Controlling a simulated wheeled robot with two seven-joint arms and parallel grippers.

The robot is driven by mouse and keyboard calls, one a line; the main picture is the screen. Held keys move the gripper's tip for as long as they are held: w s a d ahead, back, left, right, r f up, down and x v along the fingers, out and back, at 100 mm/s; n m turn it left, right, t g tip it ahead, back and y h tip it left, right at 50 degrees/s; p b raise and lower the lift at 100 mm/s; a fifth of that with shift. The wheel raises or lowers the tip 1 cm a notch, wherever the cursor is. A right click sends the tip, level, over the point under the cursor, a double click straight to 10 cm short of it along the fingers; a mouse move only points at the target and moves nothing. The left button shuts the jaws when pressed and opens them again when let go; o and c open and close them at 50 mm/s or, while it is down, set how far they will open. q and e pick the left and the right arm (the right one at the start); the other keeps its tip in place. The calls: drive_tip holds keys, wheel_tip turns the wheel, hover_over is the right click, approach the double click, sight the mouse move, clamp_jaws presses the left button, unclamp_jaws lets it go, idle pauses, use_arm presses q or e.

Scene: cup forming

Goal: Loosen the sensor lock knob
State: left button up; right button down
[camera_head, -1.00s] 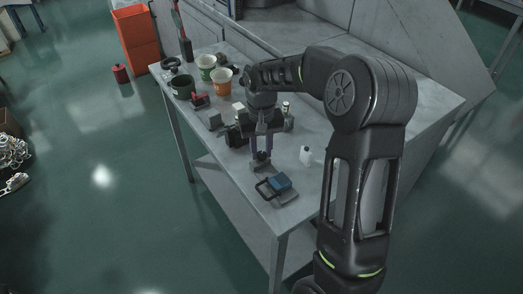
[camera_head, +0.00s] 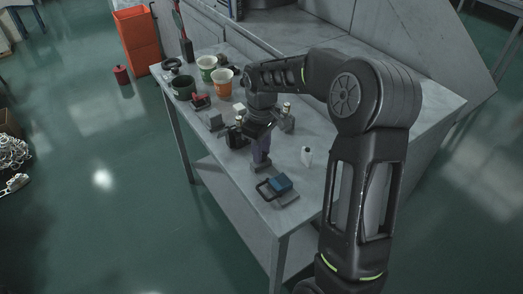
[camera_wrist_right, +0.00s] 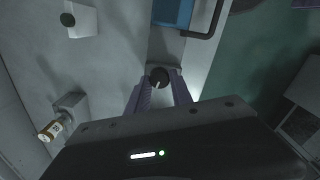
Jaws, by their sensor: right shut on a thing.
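The black lock knob (camera_wrist_right: 159,75) shows in the right wrist view as a small round knob with a white line on its top. It sits on a small grey block (camera_wrist_right: 174,70). My right gripper (camera_wrist_right: 160,84) points down on it, with its two purple fingers closed on either side of the knob. In the head view my right gripper (camera_head: 261,162) stands over the grey block near the table's front, and its fingers overlap edge-on. The knob is hidden there by the fingers. My left gripper is not in view.
On the table (camera_head: 240,196) a blue block with a dark handle (camera_head: 281,183) lies just in front of the gripper. Several cups, including an orange one (camera_head: 222,83), stand at the back left.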

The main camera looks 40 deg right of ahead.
drive_tip(key=shift+w, duration=0.1)
idle(0.3)
drive_tip(key=c, duration=1.1)
unclamp_jaws()
wheel_tip(320, 180, up, 8)
drive_tip(key=shift+f+b, duration=0.1)
drive_tip(key=shift+b, duration=0.3)
